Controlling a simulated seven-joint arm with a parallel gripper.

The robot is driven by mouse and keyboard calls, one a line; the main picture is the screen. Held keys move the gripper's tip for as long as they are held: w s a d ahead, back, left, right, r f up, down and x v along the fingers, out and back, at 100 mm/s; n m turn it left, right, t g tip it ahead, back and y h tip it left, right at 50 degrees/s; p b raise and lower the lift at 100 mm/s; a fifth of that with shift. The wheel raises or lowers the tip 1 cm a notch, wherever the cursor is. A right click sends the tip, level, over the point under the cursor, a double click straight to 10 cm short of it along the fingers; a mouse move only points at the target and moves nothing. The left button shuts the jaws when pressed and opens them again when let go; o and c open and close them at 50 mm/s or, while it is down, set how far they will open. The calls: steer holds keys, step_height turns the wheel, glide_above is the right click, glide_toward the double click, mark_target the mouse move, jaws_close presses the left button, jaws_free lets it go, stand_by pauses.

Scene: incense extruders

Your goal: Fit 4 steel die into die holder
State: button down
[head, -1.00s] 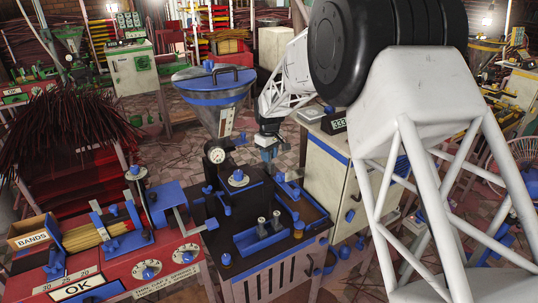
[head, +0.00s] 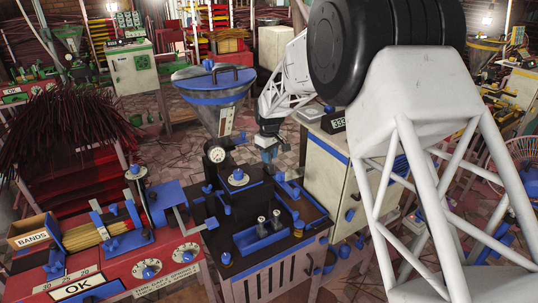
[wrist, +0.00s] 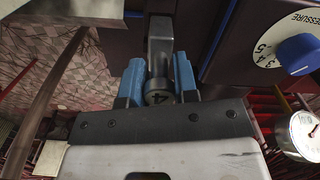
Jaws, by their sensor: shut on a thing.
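In the head view, my gripper (head: 268,153) is small, pointing down behind and right of the extruder column (head: 241,205). The die is not clear there. I cannot pick out the die holder with certainty. Two steel pieces (head: 262,222) (head: 276,215) stand upright in a blue tray on the bench.
The blue tray (head: 245,250) is at the bench front. A pressure gauge (head: 216,155) and a hopper (head: 210,90) rise by the column. A white cabinet (head: 330,180) stands close right of my gripper. A pressure knob (wrist: 298,54) is at right in the wrist view.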

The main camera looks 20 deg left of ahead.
steer(key=shift+f, duration=2.1)
stand_by(2.1)
steer(key=c, duration=0.8)
jaws_free()
steer(key=shift+r, duration=3.9)
